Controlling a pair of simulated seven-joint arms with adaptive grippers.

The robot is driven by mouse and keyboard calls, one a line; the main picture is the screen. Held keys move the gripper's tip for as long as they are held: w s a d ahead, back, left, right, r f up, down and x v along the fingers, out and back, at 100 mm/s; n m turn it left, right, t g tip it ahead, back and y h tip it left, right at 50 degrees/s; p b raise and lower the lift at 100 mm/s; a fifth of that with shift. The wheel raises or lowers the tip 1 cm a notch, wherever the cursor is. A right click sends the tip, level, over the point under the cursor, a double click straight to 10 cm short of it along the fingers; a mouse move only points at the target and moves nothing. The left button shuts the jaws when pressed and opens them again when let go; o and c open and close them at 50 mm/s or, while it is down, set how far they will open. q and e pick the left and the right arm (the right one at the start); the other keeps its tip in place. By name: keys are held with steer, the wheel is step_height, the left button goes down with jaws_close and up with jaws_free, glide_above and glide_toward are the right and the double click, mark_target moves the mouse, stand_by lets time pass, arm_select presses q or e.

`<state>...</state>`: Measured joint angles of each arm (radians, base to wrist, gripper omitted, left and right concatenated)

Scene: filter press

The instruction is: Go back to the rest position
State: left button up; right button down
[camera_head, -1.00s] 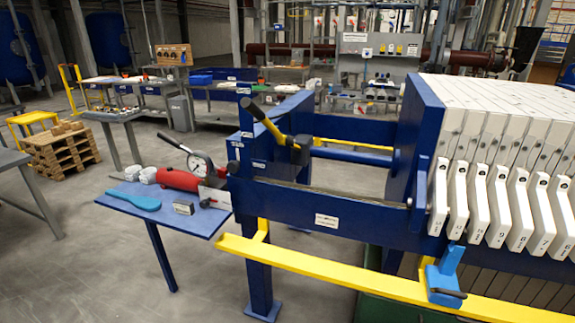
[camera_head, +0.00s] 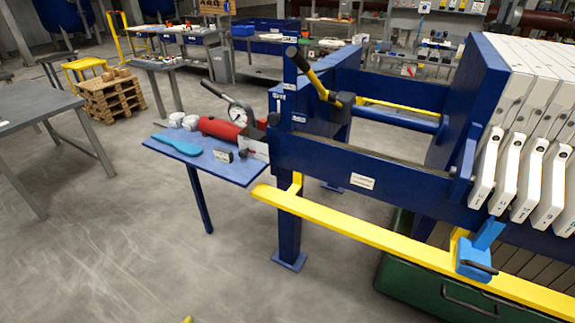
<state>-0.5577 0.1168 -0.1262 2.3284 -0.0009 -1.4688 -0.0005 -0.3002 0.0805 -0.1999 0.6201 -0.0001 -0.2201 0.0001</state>
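Neither of my grippers shows in the head view. The blue filter press frame (camera_head: 300,238) stands right of the middle. Its white numbered plates (camera_head: 520,185) hang in a row at the right edge. A lever with a yellow shaft and black grip (camera_head: 314,78) leans on top of the frame's left end. A small blue side table (camera_head: 232,168) at that end bears a red cylinder (camera_head: 219,128) with a round gauge (camera_head: 238,113), a light blue scraper (camera_head: 177,146) and white rolls (camera_head: 184,121). A small yellow tip (camera_head: 187,320) shows at the bottom edge; I cannot tell what it belongs to.
A yellow rail (camera_head: 385,243) with a blue bracket (camera_head: 476,258) runs along the press front. A green bin (camera_head: 425,290) stands below it. A grey table (camera_head: 30,108) is at the left, with wooden pallets (camera_head: 112,103) behind it. The floor at lower left is clear.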

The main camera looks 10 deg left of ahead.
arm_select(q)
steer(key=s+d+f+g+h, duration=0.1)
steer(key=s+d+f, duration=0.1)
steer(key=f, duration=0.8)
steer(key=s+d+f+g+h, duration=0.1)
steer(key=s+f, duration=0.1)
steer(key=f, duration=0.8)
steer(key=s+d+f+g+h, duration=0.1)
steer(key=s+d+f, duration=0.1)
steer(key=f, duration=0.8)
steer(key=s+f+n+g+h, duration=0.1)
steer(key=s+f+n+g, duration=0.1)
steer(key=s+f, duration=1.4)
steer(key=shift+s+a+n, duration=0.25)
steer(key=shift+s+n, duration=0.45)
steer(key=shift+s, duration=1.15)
